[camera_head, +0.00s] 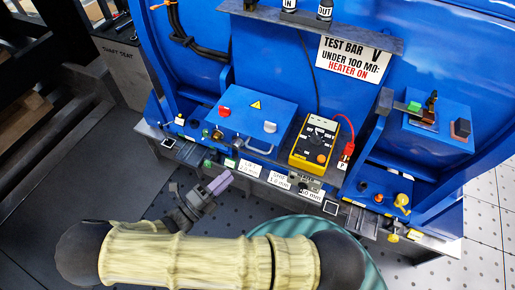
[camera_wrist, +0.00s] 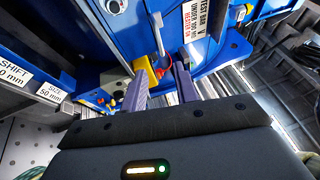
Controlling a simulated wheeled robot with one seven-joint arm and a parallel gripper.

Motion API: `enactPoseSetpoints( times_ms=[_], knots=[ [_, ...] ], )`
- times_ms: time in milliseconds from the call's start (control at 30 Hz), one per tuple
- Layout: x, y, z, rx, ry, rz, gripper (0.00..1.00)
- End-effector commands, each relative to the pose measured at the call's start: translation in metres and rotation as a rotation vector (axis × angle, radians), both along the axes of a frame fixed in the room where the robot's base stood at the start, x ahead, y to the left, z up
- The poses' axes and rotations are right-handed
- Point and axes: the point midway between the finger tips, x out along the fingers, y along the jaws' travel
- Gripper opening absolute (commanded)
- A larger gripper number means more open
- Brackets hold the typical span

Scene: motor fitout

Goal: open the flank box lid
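A blue box (camera_head: 262,112) with a yellow warning triangle on its flat top sits on the ledge of the blue machine; it looks like the flank box. Its lid looks shut. A grey handle (camera_head: 258,147) sticks out at its front edge, and red and grey knobs sit on top. My gripper (camera_head: 219,184) is in front of the ledge, below and left of the handle, apart from it. In the wrist view my gripper (camera_wrist: 162,86) has its two purple fingers spread with nothing between them.
A yellow meter (camera_head: 316,143) with a red lead stands right of the box; it also shows beyond the fingers in the wrist view (camera_wrist: 150,70). White label cards (camera_head: 281,179) line the ledge front. A shelf (camera_head: 310,22) overhangs behind.

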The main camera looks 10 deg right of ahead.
Motion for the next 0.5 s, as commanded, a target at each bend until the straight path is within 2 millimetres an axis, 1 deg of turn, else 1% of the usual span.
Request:
enactPoseSetpoints(
  times_ms=[33,500],
  knots=[
    [0.004,-0.009,0.004,-0.005,0.0,-0.003,0.3],
    [0.046,-0.079,0.019,-0.004,0.001,-0.003,0.3]
  ],
)
